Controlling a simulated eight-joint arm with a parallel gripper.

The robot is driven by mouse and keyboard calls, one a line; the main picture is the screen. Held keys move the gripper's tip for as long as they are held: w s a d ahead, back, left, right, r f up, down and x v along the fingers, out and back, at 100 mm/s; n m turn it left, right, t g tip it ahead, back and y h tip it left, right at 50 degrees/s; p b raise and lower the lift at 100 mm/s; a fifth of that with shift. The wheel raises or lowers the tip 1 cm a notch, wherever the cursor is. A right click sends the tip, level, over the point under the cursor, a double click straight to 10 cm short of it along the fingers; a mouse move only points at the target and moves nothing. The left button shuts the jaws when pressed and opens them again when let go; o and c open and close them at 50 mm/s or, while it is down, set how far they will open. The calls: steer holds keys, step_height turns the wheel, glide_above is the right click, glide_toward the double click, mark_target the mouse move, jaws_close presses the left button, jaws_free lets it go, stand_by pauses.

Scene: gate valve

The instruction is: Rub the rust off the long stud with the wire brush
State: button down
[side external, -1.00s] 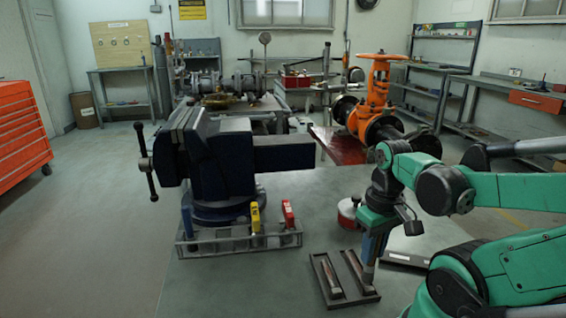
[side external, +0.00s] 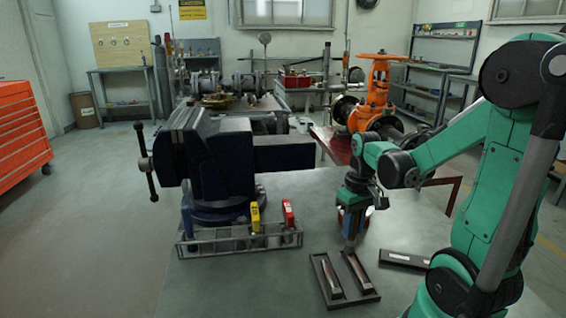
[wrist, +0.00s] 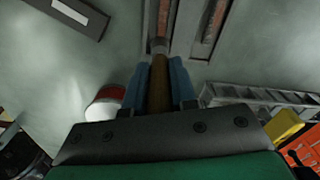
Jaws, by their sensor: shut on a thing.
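A dark tray (side external: 372,297) on the bench has two slots, each with a rusty brown stud. The right stud (side external: 361,273) looks like the longer one; the left stud (side external: 331,278) lies beside it. My gripper (side external: 350,238) points down over the far end of the right stud, shut on the wire brush. In the wrist view, the brush's wooden handle (wrist: 159,85) sits between the blue fingers, with its grey metal part at the slot holding the longer stud (wrist: 162,14). The other stud (wrist: 213,22) is clear of it. Bristle contact cannot be made out.
A blue vise (side external: 222,160) stands left on the bench, with a wire rack (side external: 215,245) holding yellow and red items before it. A red-and-white can (wrist: 104,103) is close to my gripper. A dark labelled tray (side external: 404,260) lies to the right. An orange valve (side external: 376,92) stands behind.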

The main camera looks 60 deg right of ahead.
steer(key=shift+w+d, duration=0.35)
steer(key=shift+s+a+f, duration=0.1)
steer(key=shift+s+a, duration=3.1)
step_height(320, 180, up, 2)
steer(key=shift+s+a+r, duration=0.15)
steer(key=shift+r, duration=0.1)
step_height(320, 180, up, 6)
